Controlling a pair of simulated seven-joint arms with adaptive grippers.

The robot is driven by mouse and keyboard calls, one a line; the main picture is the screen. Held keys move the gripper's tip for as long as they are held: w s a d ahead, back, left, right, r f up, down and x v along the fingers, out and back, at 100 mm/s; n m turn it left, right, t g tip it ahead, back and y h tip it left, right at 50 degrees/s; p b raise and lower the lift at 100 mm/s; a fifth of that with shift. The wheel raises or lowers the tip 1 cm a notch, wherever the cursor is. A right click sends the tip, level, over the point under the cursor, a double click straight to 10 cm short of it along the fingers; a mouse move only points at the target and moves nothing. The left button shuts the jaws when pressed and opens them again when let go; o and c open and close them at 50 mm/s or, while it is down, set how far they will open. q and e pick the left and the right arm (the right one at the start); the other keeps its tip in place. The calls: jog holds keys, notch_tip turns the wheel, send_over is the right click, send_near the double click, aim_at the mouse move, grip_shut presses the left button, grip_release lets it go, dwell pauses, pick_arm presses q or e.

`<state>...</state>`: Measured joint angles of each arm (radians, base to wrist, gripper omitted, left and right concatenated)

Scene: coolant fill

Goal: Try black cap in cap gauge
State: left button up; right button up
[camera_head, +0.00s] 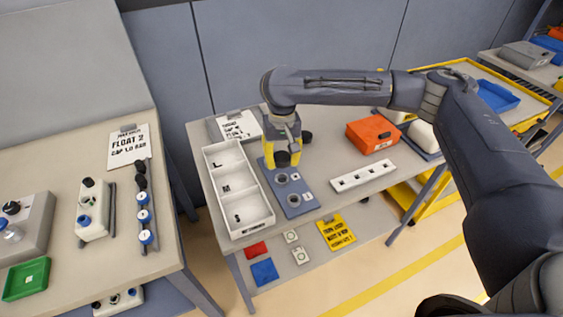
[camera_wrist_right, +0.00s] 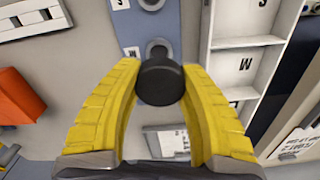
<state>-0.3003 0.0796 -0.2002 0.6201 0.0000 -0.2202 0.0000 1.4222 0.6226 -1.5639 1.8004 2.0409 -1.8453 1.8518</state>
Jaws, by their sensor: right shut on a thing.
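My right gripper (camera_head: 283,158) is shut on a black cap (camera_wrist_right: 160,82), with its yellow fingers on either side of the cap. The cap also shows as a dark round piece under the gripper in the head view (camera_head: 282,159). The cap gauge (camera_head: 303,208) is a blue plate with round grey rings and small white labels, right of the white tray. The gripper and cap are over the plate's far end. In the wrist view the cap partly covers a ring of the gauge (camera_wrist_right: 134,40). Whether the cap touches the gauge cannot be told. My left gripper is not in view.
A white tray (camera_head: 210,160) with compartments marked L, M and S lies left of the gauge. A white strip with holes (camera_head: 362,175) and an orange box (camera_head: 372,134) lie to the right. Another bench stands at left, across a gap.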

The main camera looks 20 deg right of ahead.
jog(key=shift+w, duration=0.2)
dwell(0.4)
send_over(282, 181)
jog(key=shift+f, duration=2.7)
jog(key=shift+f, duration=1.25)
jog(key=shift+c, duration=0.2)
jog(key=o, duration=1.1)
jog(key=shift+w+r, duration=0.15)
jog(key=shift+r, duration=5.85)
jog(key=shift+o, duration=1)
